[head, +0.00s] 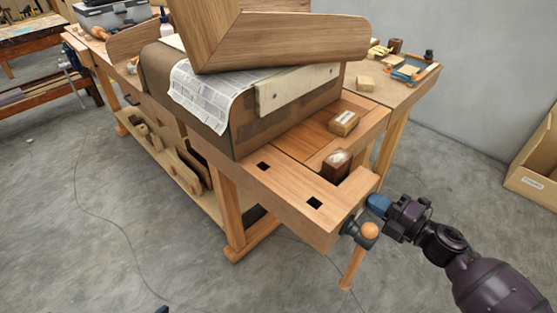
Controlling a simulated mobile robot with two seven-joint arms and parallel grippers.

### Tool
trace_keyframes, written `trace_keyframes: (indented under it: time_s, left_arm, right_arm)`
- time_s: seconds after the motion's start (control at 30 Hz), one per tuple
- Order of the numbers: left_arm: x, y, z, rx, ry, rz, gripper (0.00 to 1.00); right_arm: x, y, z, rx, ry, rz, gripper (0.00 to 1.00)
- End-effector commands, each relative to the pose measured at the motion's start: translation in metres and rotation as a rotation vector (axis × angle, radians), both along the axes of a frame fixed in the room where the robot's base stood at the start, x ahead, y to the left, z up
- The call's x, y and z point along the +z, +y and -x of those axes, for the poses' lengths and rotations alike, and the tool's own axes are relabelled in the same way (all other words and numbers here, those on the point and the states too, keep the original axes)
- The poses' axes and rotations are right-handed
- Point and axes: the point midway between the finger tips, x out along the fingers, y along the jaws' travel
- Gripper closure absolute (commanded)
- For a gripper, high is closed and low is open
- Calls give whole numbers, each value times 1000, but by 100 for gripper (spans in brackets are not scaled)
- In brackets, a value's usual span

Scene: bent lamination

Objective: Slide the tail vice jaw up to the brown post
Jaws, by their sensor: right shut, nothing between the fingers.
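The tail vice jaw (290,196) is a light wooden block with two square dark holes at the bench's near right end. Its dark screw hub and wooden handle (355,265) hang at the end. The brown post (336,165) stands upright, dark with a pale top, in the opening beside the jaw's end part; its foot is hidden, and a dark gap shows to its right. My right gripper (377,205) is shut and empty, its blue fingertips at the jaw's outer end by the hub; contact is unclear. A small dark blue tip at the bottom edge may be my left gripper (162,309).
A large bent wooden lamination (270,40) lies over a dark form (240,120) with printed paper on the bench. A small wood block (344,123) lies behind the post. A cardboard box (535,175) stands at right. The floor before the bench is mostly clear, with a thin cable.

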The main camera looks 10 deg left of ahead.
Motion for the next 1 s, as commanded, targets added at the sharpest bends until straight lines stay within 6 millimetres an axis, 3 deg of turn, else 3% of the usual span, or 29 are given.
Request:
trace_keyframes:
  time_s: [1.0]
  left_arm:
    - [0,0,0,1,0,1,57]
  right_arm:
    - [3,17,-11,0,-4,-3,100]
